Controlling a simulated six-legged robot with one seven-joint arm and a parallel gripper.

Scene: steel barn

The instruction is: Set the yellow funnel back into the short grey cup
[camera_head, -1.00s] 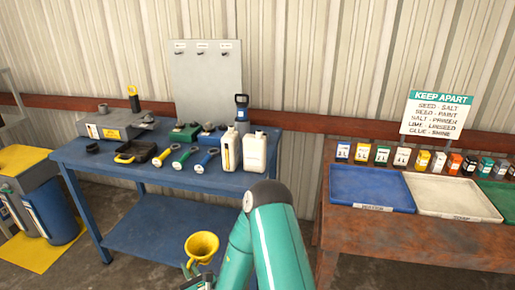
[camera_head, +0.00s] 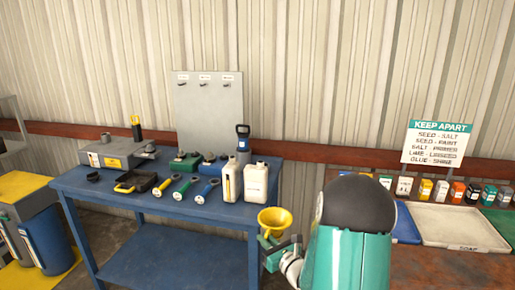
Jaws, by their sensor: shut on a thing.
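The yellow funnel (camera_head: 275,220) is upright with its wide mouth up, just off the right front corner of the blue table. My gripper (camera_head: 272,243) is shut on it below the cone; the jaws hide its lower part. A short, dark grey, round cup-like thing (camera_head: 93,177) stands at the left end of the blue table, far to the left of my gripper. It looks empty, but it is too small to be sure that it is the short grey cup.
The blue table (camera_head: 180,208) also holds a grey box (camera_head: 112,155), a black tray (camera_head: 137,181), several torches and two white jugs (camera_head: 256,182). A brown bench (camera_head: 450,270) with trays stands at right.

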